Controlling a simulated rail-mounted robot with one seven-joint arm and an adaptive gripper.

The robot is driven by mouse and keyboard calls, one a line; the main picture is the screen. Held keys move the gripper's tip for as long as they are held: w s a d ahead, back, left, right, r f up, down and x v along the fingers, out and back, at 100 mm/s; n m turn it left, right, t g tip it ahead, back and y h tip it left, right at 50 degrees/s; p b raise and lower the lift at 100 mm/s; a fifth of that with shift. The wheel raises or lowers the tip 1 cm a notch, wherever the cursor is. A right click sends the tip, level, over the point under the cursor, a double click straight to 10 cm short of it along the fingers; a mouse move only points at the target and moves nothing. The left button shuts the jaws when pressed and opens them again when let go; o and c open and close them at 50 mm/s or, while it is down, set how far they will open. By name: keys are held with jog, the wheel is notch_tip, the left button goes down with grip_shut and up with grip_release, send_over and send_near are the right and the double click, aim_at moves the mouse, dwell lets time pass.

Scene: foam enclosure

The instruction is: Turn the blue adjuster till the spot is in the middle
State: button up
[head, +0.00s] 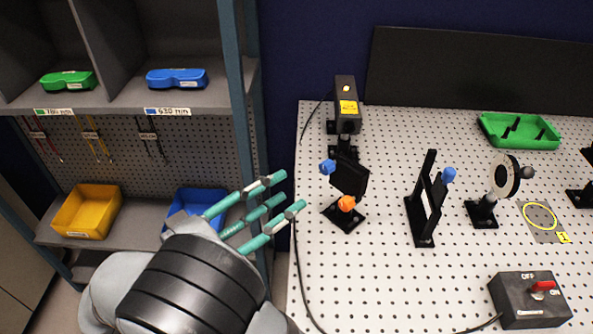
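A black mount (350,176) on the pegboard table carries a blue knob (327,167) at its upper left and an orange knob (347,203) at its lower front. A second blue knob (449,175) sits on the upright black frame (424,205) farther right. I cannot tell which blue knob is the adjuster. A round pale disc with a dark rim (504,176) stands right of the frame. No light spot can be made out. My gripper (290,192), with teal fingers, is open and empty, left of the mount and apart from it.
A black box with a yellow label (346,105) stands behind the mount. A switch box (530,300) with a red lever is front right. A green tray (519,131) and a yellow-ringed plate (550,228) lie right. A shelf post (232,90) rises behind my gripper.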

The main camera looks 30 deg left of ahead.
aim_at(322, 169)
jog(key=x, duration=0.9)
jog(key=shift+s+d, duration=0.1)
jog(key=shift+c, duration=0.4)
grip_shut()
